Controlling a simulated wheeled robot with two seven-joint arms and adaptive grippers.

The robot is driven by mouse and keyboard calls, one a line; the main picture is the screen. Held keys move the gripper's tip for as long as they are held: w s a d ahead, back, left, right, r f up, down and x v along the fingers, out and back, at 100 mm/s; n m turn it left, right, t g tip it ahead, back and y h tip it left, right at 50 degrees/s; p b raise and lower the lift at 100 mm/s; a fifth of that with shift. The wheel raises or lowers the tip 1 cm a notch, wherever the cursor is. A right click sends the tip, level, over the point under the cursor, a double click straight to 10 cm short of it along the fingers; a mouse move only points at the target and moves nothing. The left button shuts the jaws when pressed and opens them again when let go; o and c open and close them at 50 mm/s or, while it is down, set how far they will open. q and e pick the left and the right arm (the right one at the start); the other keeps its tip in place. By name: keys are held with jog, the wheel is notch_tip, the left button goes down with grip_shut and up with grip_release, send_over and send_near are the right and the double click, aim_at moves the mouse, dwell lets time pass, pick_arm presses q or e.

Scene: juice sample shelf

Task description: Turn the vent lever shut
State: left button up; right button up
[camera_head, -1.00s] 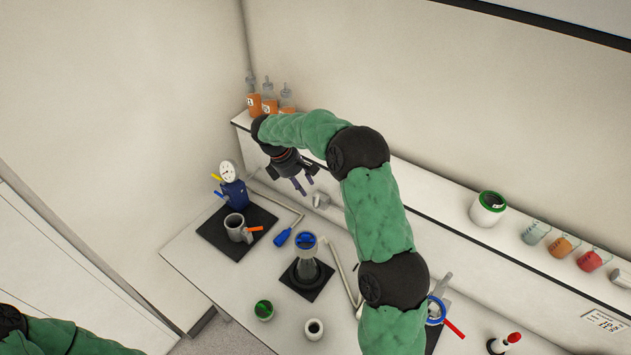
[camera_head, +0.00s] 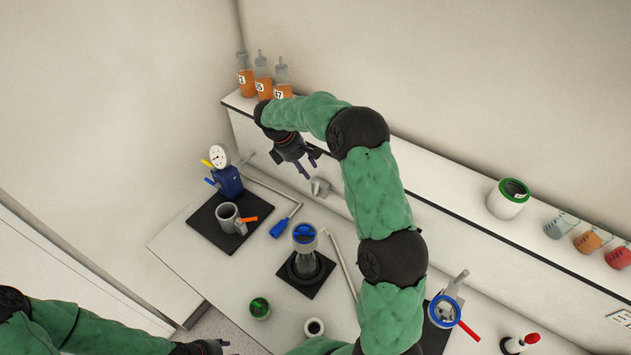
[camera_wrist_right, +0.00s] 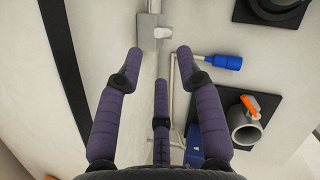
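The blue pump body (camera_head: 229,182) with a white round gauge stands at the left of the bench, with a small yellow lever (camera_head: 206,163) and a small blue lever (camera_head: 211,182) on its left side. A grey cup-shaped fitting (camera_head: 228,215) bears an orange lever (camera_head: 247,219), also in the right wrist view (camera_wrist_right: 250,106). I cannot tell which lever is the vent lever. My right gripper (camera_head: 308,168) is open and empty, above the bench near a small grey wall fitting (camera_head: 320,187). My left gripper (camera_head: 203,347) shows only partly at the bottom edge.
A blue-handled hose end (camera_head: 280,228) lies on the bench. A blue-topped glass vessel (camera_head: 305,248) stands on a black mat. A ring clamp with a red lever (camera_head: 468,331) is at right. Orange bottles (camera_head: 263,75) and beakers (camera_head: 588,241) line the shelf.

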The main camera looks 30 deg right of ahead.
aim_at(317, 188)
jog(key=x, duration=0.8)
jog(key=shift+f+p, duration=0.3)
jog(key=shift+c, duration=0.3)
